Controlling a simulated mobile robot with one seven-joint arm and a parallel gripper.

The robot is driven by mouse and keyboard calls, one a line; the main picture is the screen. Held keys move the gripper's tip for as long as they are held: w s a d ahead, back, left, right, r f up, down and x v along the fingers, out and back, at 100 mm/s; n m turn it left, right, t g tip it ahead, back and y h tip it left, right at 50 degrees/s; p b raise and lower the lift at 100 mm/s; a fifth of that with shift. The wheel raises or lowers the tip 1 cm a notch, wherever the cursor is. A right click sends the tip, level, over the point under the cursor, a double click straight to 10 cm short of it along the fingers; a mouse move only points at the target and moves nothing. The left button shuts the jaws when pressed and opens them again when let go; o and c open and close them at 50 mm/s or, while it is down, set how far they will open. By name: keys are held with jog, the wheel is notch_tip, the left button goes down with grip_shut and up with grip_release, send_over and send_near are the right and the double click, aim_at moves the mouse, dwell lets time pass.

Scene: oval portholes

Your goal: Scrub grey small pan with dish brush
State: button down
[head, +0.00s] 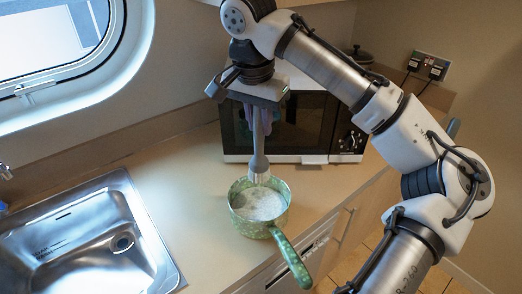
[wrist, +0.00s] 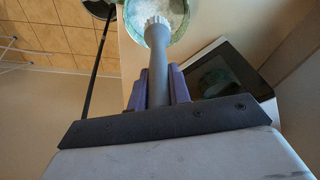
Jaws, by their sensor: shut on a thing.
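The small pan (head: 236,221) is speckled green outside, with a whitish, foamy-looking inside. It stands on the counter, its green handle pointing to the lower right. In the wrist view the pan (wrist: 131,22) is cut off at the top edge. My gripper (head: 259,127) points down above the pan, its purple fingers shut on the grey handle of the dish brush (head: 259,163). The brush hangs nearly upright, white bristles down, at the pan's far rim in the head view. I cannot tell whether the bristles touch the pan. The wrist view shows the brush (wrist: 158,62) between the fingers (wrist: 158,88).
A steel sink (head: 85,240) is set into the counter (head: 185,190) at the left. A microwave (head: 300,125) stands behind the pan, close to my gripper. The counter's front edge runs just right of the pan, whose handle reaches over it. Counter between sink and pan is clear.

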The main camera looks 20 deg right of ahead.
dwell(0.5)
jog(key=shift+r, duration=5.05)
jog(key=shift+s+f, duration=0.1)
